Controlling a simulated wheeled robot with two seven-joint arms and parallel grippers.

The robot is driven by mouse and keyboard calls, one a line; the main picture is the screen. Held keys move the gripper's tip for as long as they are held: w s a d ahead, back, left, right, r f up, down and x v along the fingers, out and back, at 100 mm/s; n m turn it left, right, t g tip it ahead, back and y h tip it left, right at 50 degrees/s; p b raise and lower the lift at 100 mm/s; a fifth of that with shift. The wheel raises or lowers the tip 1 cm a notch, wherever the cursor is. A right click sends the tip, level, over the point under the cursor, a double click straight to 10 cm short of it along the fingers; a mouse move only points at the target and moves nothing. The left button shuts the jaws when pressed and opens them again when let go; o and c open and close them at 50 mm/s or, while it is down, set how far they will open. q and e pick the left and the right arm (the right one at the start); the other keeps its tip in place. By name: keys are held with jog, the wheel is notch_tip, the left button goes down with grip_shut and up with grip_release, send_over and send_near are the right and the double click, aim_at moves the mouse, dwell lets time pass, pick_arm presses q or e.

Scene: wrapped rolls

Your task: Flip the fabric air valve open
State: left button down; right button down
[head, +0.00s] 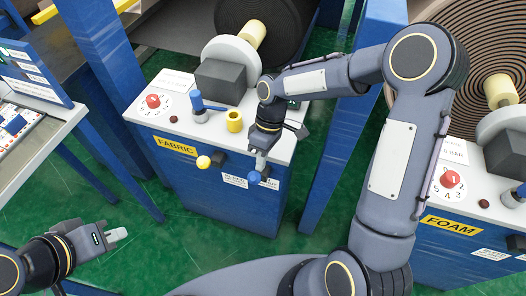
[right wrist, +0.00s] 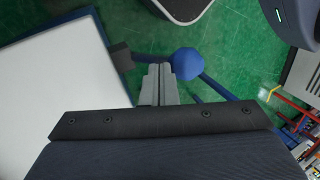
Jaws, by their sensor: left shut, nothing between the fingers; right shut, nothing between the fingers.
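The fabric station (head: 215,195) is a blue cabinet with a white top and a yellow FABRIC label (head: 175,146). On its front, a blue ball knob (head: 254,178) sits at the right; it also shows in the right wrist view (right wrist: 187,64), beside my fingertips. A dark block (right wrist: 120,53) lies on the other side of the fingers there. Which part is the air valve is not labelled legibly. My right gripper (head: 261,160) is shut and empty, just above the blue knob; I cannot tell whether they touch. My left gripper (head: 118,234) is shut and empty, over the floor at lower left.
A yellow ball knob (head: 204,162) sticks out left of the blue one. The top carries a red dial (head: 153,101), a blue lever (head: 199,103) and a yellow cup (head: 234,121). The foam station (head: 460,240) stands right. Green floor (head: 160,255) lies open in front.

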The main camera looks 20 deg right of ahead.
dwell(0.4)
jog(key=shift+s+a+f+t+h+b, duration=0.1)
jog(key=shift+s+a+t+h+b, duration=0.2)
jog(key=shift+b, duration=0.25)
jog(key=shift+s+a+f+t+b, duration=0.25)
jog(key=shift+s+t+b, duration=0.2)
jog(key=shift+b, duration=0.35)
jog(key=s+a+f+t+h+b, duration=0.4)
jog(key=s+f+t+h+b, duration=0.2)
jog(key=b, duration=1.7)
notch_tip(320, 180, down, 2)
jog(key=t, duration=0.3)
jog(key=shift+s+h, duration=0.15)
jog(key=shift+h, duration=0.25)
jog(key=shift+f, duration=0.25)
jog(key=shift+a+r, duration=0.1)
